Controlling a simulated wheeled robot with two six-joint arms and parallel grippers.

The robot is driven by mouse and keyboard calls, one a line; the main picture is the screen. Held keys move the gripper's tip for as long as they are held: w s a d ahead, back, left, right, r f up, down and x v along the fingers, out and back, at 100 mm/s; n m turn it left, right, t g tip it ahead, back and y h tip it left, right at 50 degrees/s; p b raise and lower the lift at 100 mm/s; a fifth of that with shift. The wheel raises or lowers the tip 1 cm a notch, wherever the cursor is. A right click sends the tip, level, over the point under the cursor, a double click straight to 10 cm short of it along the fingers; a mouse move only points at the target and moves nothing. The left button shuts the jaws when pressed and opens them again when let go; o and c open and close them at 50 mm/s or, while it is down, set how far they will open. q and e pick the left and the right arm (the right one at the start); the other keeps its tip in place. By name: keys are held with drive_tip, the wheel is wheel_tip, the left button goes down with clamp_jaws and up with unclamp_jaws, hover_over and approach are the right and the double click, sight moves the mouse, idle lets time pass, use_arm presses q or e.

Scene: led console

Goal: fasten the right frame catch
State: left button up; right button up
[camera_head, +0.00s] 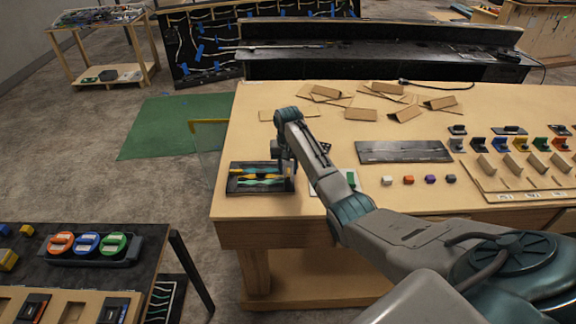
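My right arm reaches in from the lower right over the wooden table. My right gripper (284,164) points down at the right end of a small black tray-like frame (234,186) near the table's left edge. Yellow and teal strips (262,180) lie in this frame. The gripper covers part of the frame's right end, and I cannot make out a catch there. Whether the fingers touch the frame, or are open or shut, is too small to tell. My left gripper is not in view.
Several small coloured blocks (408,180) and a dark grey panel (404,151) lie right of my forearm. Cardboard pieces (361,114) lie at the back. A clear panel with a yellow edge (208,122) stands at the table's left side. A dark table (150,240) is at lower left.

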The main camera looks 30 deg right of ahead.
drive_tip(key=shift+s+f, duration=0.1)
drive_tip(key=shift+f, duration=0.05)
drive_tip(key=shift+s, duration=0.15)
clamp_jaws()
